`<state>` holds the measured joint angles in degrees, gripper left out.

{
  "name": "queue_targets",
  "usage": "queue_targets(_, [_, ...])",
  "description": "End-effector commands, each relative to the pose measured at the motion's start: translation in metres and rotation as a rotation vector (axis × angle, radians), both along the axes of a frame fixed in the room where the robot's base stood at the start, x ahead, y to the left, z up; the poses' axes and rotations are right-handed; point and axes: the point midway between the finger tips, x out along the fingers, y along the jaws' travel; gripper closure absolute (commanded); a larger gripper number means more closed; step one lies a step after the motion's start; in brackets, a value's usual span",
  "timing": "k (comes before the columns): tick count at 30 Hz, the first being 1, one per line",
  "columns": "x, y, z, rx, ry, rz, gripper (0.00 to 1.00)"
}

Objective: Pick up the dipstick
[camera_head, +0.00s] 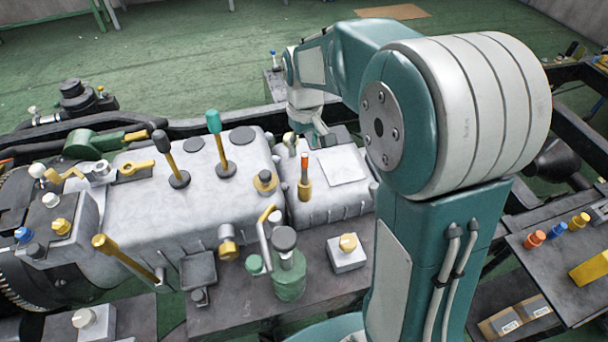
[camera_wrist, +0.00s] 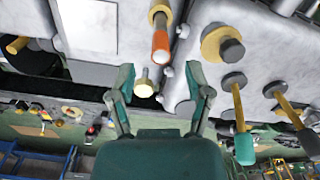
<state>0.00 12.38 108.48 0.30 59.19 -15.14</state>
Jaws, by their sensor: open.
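The orange-tipped rod in a brass sleeve, which looks like the dipstick (camera_head: 304,170), stands upright on the grey engine block. In the wrist view the dipstick (camera_wrist: 161,42) is just beyond the fingertips, near the middle top. My gripper (camera_head: 309,138) is behind it in the head view, low over the block's far edge. In the wrist view my gripper (camera_wrist: 159,72) is open with nothing held. A pale knob (camera_wrist: 144,85) shows between the spread fingers, apart from both. The dipstick's lower part is hidden in its sleeve.
Two tall levers, one with a teal grip (camera_head: 214,122) and one with a black grip (camera_head: 160,140), stand left on the block. A green bottle-like part (camera_head: 289,275) is in front. A side tray (camera_head: 555,265) with small parts is at right.

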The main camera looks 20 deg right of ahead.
Motion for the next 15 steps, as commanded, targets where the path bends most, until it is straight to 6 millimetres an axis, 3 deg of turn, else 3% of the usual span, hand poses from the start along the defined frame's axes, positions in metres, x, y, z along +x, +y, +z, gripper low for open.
queue_targets(15, [-0.004,-0.001,-0.061,-0.004,0.001,0.001,0.35])
